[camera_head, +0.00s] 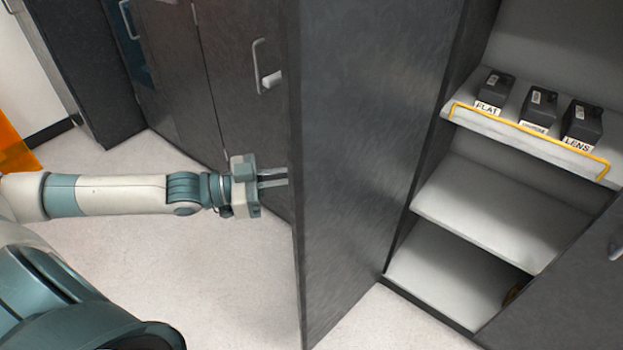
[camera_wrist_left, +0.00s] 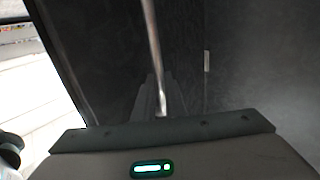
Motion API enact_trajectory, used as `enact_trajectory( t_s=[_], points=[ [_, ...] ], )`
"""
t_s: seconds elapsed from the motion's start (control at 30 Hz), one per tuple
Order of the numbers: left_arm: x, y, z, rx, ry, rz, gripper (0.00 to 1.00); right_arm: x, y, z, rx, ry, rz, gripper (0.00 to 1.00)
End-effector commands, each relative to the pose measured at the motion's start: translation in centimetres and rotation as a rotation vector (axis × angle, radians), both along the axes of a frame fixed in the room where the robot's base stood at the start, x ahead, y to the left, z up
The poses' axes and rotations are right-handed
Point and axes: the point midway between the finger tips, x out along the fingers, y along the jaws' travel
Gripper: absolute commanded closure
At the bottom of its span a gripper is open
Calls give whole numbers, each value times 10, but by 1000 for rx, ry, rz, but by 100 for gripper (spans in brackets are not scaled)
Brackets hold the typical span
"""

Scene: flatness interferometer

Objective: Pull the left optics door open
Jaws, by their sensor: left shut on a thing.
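The left optics door (camera_head: 355,150) is a tall dark grey panel swung out from the cabinet, standing edge-on towards me with the shelves showing to its right. My left gripper (camera_head: 273,181) is at the door's left face, its fingertips partly hidden behind the door's edge. In the left wrist view a thin metal door handle (camera_wrist_left: 152,45) runs down to my left gripper (camera_wrist_left: 160,103), which is shut on it. The handle's grasped part is hidden in the head view. My right gripper is in neither view.
The open cabinet has a shelf (camera_head: 520,208); above it, labelled black boxes (camera_head: 494,90) stand behind a yellow rail (camera_head: 530,132). Another dark panel (camera_head: 560,290) is at lower right. Dark cabinets (camera_head: 165,70) stand at the back left. The pale floor (camera_head: 150,245) is clear around my arm.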

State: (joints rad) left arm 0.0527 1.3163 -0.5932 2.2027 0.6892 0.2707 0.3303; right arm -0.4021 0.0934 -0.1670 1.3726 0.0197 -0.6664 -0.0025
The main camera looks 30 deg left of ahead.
Motion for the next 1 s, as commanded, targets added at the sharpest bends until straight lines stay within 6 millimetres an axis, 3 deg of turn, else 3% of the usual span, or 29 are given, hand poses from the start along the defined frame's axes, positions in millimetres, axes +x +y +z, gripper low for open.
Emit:
enact_trajectory(
  t_s=[0.3, 0.33, 0.4, 1.0],
  points=[
    [1, 0, 3, -2, -4, 1, 100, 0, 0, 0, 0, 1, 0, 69],
    [1, 0, 3, -2, -4, 1, 84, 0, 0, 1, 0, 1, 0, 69],
    [1, 0, 3, -2, -4, 1, 71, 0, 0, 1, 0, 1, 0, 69],
    [-2, 3, 0, 2, 1, 1, 71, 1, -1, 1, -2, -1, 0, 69]
  ],
)
